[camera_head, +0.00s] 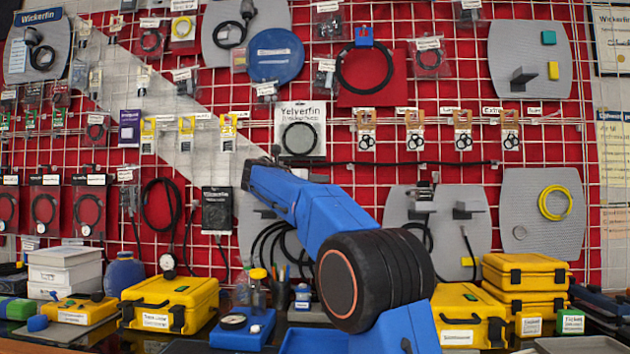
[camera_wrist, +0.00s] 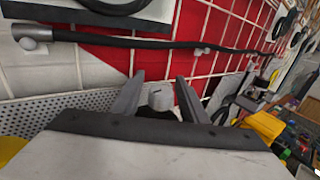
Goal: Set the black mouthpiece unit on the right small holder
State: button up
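My gripper (camera_wrist: 160,90) shows in the wrist view with its two grey fingers apart. A small pale grey knob-like piece (camera_wrist: 160,98) with a dark part below it shows between the fingers. Gaps show on both sides of it, and I cannot tell what it belongs to. A grey panel at lower right (camera_head: 396,212) carries two small grey holders, the right one (camera_head: 466,208) appearing empty. A black unit with a looped hose (camera_head: 33,38) hangs on the upper left panel. I cannot tell whether it is the mouthpiece unit.
A black hose (camera_wrist: 120,43) runs across the red gridded wall above my fingers. A perforated grey panel (camera_wrist: 30,122) lies at left in the wrist view. Yellow cases (camera_head: 170,302) and a yellow case at right (camera_head: 468,312) crowd the bench below.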

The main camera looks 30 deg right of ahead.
jog(key=v, duration=1.2)
jog(key=shift+r, duration=0.15)
dwell(0.3)
